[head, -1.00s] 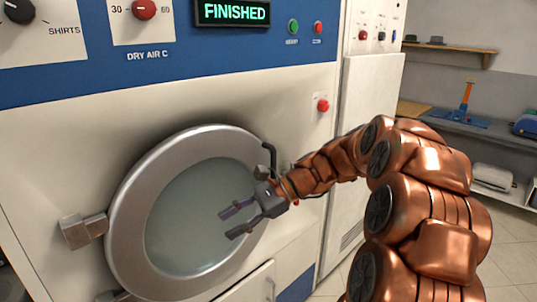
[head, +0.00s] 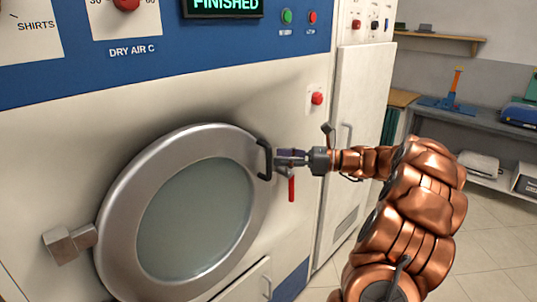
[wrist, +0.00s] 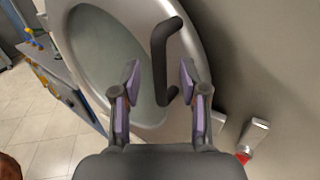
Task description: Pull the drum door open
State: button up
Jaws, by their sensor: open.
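The round drum door (head: 118,213) has a wide metal rim and a grey glass window (head: 195,220). It looks shut against the machine front, with its hinge (head: 70,243) on the left. A dark bar handle (head: 264,159) stands on the rim's right side; it also shows in the wrist view (wrist: 159,62). My gripper (head: 278,159) is just right of the handle in the head view. In the wrist view my gripper (wrist: 160,78) is open, with the handle between the line of its two fingers. I cannot tell whether either finger touches it.
A red lever (head: 291,189) hangs just below my gripper. A red button (head: 317,98) is on the panel above right. A tall white cabinet door (head: 362,125) and a shelf bench (head: 470,130) stand at the right. The floor (head: 480,230) at right is clear.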

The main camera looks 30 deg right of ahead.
aim_at(269, 175)
jog(key=shift+p+x, duration=0.35)
jog(key=shift+x, duration=1.75)
grip_shut()
